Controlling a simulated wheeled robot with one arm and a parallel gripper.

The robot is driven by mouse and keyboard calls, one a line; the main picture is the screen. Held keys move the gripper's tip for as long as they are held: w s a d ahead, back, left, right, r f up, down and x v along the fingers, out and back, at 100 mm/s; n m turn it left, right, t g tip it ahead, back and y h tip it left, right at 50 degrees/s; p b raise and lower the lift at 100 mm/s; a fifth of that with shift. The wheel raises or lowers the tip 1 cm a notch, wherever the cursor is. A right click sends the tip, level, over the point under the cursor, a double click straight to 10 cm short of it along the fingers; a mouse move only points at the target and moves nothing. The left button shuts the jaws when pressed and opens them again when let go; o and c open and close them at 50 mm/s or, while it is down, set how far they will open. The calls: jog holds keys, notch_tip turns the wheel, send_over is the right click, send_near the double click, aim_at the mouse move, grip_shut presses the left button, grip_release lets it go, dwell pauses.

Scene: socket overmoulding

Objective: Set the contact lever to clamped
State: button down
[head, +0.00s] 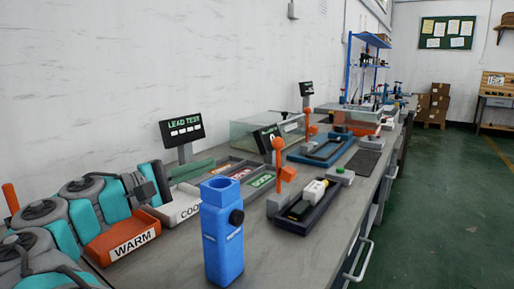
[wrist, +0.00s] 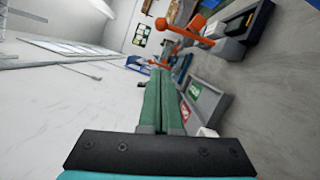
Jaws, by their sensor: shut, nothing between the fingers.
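An orange lever (head: 280,158) with a round knob stands upright at the left end of a dark fixture (head: 290,222) on the bench. It also shows in the wrist view (wrist: 184,34), beyond and above my fingertips. A second orange lever (head: 308,118) stands farther along the bench. No label shows which one is the contact lever. My gripper (head: 213,162) has green fingers, shut and empty, left of the near lever and apart from it. In the wrist view my gripper (wrist: 165,74) points along the bench.
A blue bottle-like container (head: 222,240) stands in front of the near fixture. An orange WARM tray (head: 108,235) lies at left. The floor at right is clear.

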aim_at(280, 168)
jog(key=shift+d, duration=0.1)
jog(key=s+d+b+x, duration=0.1)
jog(key=s+x, duration=0.1)
jog(key=x, duration=1)
jog(key=shift+w+d+r, duration=0.25)
jog(key=shift+d+r, duration=0.1)
jog(key=shift+d, duration=0.2)
